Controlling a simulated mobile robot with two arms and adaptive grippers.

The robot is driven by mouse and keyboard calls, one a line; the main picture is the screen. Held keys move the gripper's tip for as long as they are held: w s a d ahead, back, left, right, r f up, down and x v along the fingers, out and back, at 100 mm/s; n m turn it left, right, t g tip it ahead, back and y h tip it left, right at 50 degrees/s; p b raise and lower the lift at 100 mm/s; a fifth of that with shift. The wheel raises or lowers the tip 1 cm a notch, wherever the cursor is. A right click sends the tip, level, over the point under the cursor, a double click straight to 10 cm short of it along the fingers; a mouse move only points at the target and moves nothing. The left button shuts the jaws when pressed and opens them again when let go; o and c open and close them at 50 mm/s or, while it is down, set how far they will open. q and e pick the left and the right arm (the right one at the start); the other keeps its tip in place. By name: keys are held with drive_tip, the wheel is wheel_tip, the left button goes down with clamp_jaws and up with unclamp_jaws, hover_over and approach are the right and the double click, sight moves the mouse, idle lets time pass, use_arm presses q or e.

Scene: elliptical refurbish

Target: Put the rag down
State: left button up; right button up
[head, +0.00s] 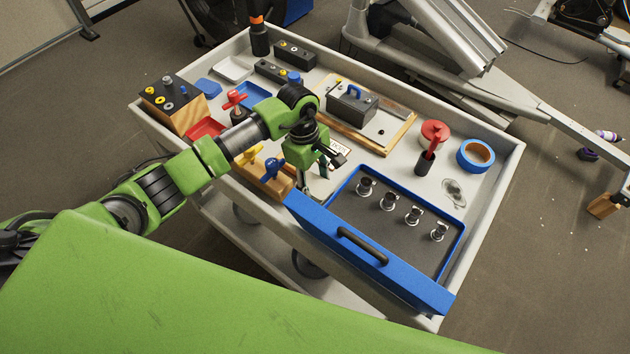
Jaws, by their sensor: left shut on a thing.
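My left gripper (318,178) points down over the front part of a grey-white cart (488,205), just left of the blue drawer tray. It is shut on the rag, which is mostly hidden by the gripper and hard to tell from the pale cart surface. I cannot tell whether the rag touches the cart. My right gripper is not in view.
The blue tray (328,215) with a black handle holds several small metal parts. A wooden block with yellow and blue-handled tools (262,178) stands left of the gripper. Behind are a grey box (352,104) on a board, a red-handled tool (428,157) and blue tape (475,155).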

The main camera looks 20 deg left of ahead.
sight(309, 181)
use_arm(q)
drive_tip(key=o, duration=1.1)
drive_tip(key=shift+c, duration=0.2)
drive_tip(key=shift+r+p, duration=0.2)
drive_tip(key=shift+p, duration=0.2)
wheel_tip(309, 181, up, 12)
drive_tip(key=a+b, duration=0.2)
drive_tip(key=shift+w+f+b, duration=0.2)
drive_tip(key=shift+w+b, duration=0.1)
drive_tip(key=shift+d, duration=0.1)
